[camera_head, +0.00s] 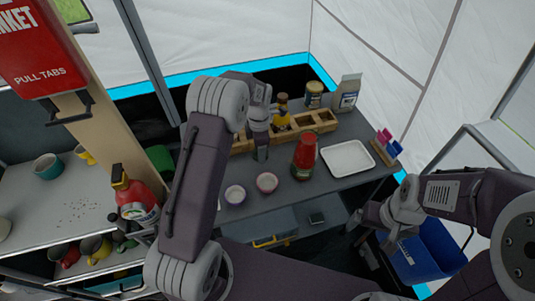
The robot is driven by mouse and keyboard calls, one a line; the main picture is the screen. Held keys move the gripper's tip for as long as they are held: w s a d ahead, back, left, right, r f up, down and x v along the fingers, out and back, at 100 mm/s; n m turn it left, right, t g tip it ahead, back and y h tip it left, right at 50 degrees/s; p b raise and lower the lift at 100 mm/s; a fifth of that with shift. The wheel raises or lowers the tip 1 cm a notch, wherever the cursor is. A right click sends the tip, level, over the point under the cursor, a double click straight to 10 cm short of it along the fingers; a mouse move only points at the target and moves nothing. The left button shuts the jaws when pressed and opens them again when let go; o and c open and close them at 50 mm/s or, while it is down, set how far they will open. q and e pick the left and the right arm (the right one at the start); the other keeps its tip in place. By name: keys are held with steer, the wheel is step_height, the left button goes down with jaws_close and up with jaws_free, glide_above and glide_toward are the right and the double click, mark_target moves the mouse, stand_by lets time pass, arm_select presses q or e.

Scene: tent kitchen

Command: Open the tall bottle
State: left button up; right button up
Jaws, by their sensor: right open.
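I cannot tell which is the tall bottle. My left gripper (261,152) points down over the counter, left of the red bottle and apart from it; its fingers are too small to judge. My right gripper (364,234) is open and low, in front of the counter's right end, away from both bottles.
Two small cups (266,183) stand left of the red bottle. A white tray (347,158) lies right of it. A jar (314,95) and a paper bag (347,93) stand behind.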

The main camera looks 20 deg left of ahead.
arm_select(q)
steer(key=shift+f, duration=0.35)
step_height(320, 180, down, 3)
steer(key=shift+s+f, duration=0.1)
steer(key=shift+f, duration=0.35)
steer(key=o, duration=1.5)
steer(key=shift+o, duration=0.2)
steer(key=shift+r, duration=0.25)
step_height(320, 180, up, 12)
steer(key=shift+f, duration=0.1)
steer(key=s+d+m+t+p, duration=0.1)
steer(key=s+m, duration=2)
steer(key=m, duration=0.2)
steer(key=shift+s+d+f, duration=0.2)
steer(key=shift+s+d, duration=0.05)
steer(key=shift+d, duration=0.05)
